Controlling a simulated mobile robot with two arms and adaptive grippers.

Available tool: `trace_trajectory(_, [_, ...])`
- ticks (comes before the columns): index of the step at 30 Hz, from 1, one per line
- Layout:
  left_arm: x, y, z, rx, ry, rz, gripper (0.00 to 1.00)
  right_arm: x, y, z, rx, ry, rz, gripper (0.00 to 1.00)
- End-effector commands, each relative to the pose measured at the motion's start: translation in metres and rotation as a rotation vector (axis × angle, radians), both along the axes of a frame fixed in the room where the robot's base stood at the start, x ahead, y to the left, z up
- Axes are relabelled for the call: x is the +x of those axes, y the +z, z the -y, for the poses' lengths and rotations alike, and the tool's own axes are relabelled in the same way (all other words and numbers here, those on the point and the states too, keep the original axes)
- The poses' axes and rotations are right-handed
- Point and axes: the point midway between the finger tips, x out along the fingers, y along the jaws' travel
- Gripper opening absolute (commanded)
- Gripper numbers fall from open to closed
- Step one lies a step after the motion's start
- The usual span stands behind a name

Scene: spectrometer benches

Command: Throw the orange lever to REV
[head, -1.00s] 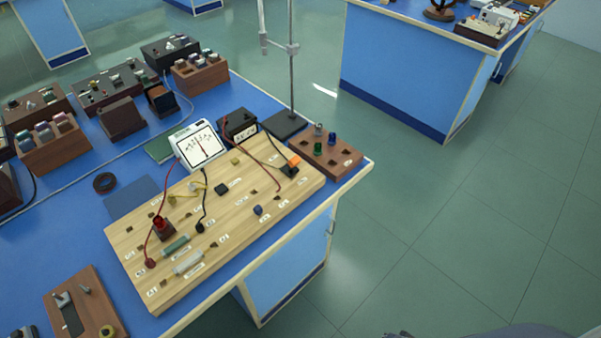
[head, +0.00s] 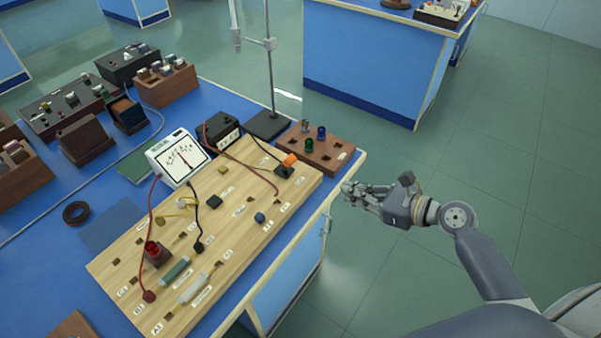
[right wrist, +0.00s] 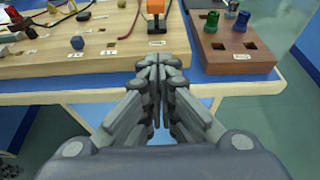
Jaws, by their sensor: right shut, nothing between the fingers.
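The orange lever (head: 290,159) stands on a small black base at the far right corner of the wooden circuit board (head: 228,228). In the right wrist view the lever (right wrist: 155,8) shows at the top, straight beyond the fingertips, with a label on the board in front of it that is too small to read. My right gripper (head: 347,188) is shut and empty, out past the bench edge and apart from the lever. It also shows in the right wrist view (right wrist: 158,62). My left gripper is not in view.
A brown block with green and blue posts (head: 322,151) stands just right of the lever. A metal stand (head: 268,122) rises behind it. A white meter (head: 178,157) and red and black wires lie to the left. Floor right of the bench is open.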

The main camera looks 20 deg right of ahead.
Motion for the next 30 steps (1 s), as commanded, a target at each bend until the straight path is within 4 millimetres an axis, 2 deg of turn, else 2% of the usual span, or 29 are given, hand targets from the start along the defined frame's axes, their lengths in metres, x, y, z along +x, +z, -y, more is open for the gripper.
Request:
trace_trajectory(4, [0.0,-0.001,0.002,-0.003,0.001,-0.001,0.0,-0.001,0.008,-0.003,0.029,0.004,-0.005,0.0])
trace_trajectory(16, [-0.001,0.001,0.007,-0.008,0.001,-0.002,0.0,0.006,0.005,-0.008,0.029,0.002,-0.004,0.0])
trace_trajectory(20, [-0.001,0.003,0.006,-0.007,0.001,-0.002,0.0,0.021,0.0,-0.02,0.03,0.003,-0.002,0.0])
trace_trajectory(30, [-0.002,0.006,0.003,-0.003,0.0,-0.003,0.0,0.074,-0.026,-0.062,0.03,0.002,-0.004,0.0])
